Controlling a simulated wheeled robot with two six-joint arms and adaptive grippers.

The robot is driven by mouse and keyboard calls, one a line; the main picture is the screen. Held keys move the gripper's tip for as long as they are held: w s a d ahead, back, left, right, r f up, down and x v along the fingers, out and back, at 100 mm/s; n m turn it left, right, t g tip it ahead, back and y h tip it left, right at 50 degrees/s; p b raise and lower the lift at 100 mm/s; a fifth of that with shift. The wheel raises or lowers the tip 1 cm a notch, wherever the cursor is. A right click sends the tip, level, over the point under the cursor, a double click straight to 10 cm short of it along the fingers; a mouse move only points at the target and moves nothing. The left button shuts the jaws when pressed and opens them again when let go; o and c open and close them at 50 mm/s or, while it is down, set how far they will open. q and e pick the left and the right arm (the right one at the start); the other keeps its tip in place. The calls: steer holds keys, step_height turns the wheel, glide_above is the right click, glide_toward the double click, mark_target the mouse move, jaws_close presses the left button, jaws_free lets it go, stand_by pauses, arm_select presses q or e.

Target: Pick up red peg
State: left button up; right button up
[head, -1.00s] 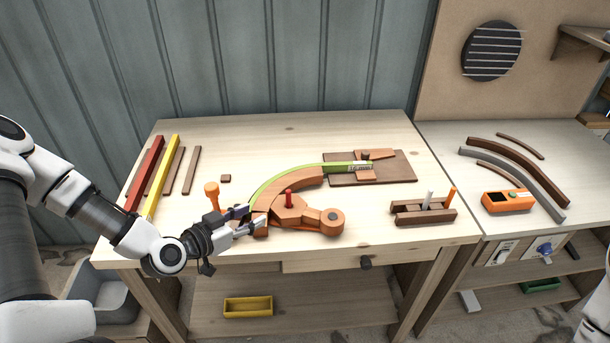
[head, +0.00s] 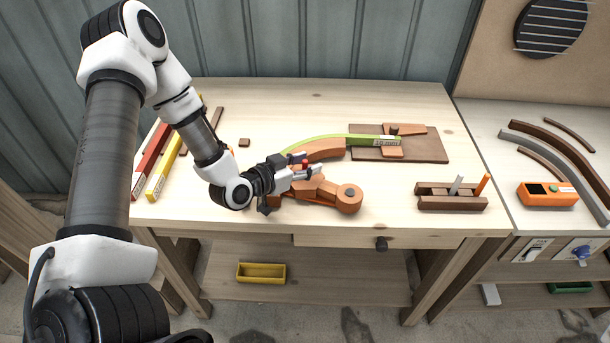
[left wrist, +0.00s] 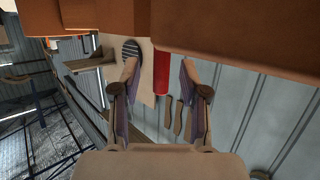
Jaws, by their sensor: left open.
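The red peg (head: 304,164) stands up from the orange-brown wooden clamp block (head: 348,198) on the workbench. It also shows in the left wrist view as a red cylinder (left wrist: 161,76). My left gripper (head: 312,163) is open, and its two fingers lie on either side of the peg in the head view. In the left wrist view the peg appears in the gap between the fingertips, apart from both. Part of the block is hidden behind the gripper. My right gripper is out of view.
A green curved strip (head: 347,137) lies along the wooden form behind the gripper. A brown rack (head: 450,203) holds a grey and an orange peg at the right. Red and yellow bars lie at the left.

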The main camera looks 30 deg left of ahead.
arm_select(q)
steer(key=shift+w+f, duration=0.1)
jaws_close()
